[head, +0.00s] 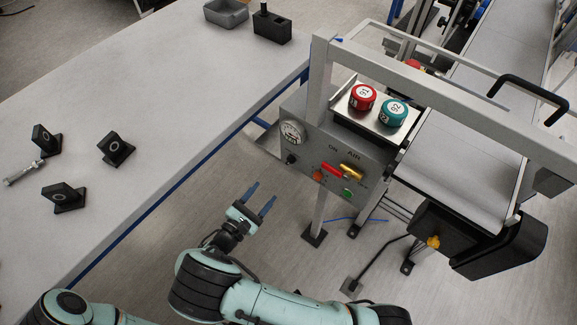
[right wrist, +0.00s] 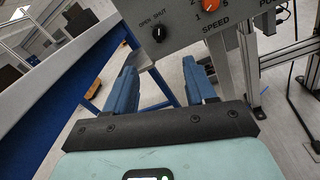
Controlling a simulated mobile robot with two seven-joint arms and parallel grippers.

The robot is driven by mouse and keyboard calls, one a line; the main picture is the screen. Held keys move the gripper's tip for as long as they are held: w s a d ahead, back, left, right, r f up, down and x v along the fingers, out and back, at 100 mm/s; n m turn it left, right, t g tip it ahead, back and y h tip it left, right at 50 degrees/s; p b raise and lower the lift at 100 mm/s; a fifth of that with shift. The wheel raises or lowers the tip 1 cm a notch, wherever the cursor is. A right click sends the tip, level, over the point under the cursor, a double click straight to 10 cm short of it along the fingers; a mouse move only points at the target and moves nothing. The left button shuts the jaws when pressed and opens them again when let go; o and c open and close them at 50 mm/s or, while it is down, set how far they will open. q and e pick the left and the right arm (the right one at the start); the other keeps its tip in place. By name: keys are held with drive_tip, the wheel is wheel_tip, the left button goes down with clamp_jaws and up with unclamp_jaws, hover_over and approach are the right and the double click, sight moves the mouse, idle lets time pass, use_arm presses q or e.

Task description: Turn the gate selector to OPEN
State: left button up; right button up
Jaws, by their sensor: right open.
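The gate selector (head: 291,159) is a small black knob at the lower left of the grey control panel (head: 372,179). In the right wrist view the selector (right wrist: 159,34) sits under the words OPEN, on the left, and SHUT, on the right. I cannot tell which word it points to. My right gripper (head: 261,196) is open and empty, below and left of the panel and apart from the knob. In the right wrist view its blue fingers (right wrist: 160,70) stand on either side below the knob. My left gripper is not in view.
The panel also bears a gauge (head: 292,132), a red handle (head: 331,170) and a green button (head: 347,193). Red (head: 362,97) and teal (head: 393,112) round pieces sit above it. A grey table (head: 150,90) lies left, a conveyor (head: 460,150) right.

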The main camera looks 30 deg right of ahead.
sight(290, 161)
drive_tip(key=x, duration=1.2)
drive_tip(key=shift+d+r, duration=0.15)
drive_tip(key=shift+d, duration=0.25)
drive_tip(key=shift+w, duration=0.15)
drive_tip(key=shift+c, duration=0.3)
clamp_jaws()
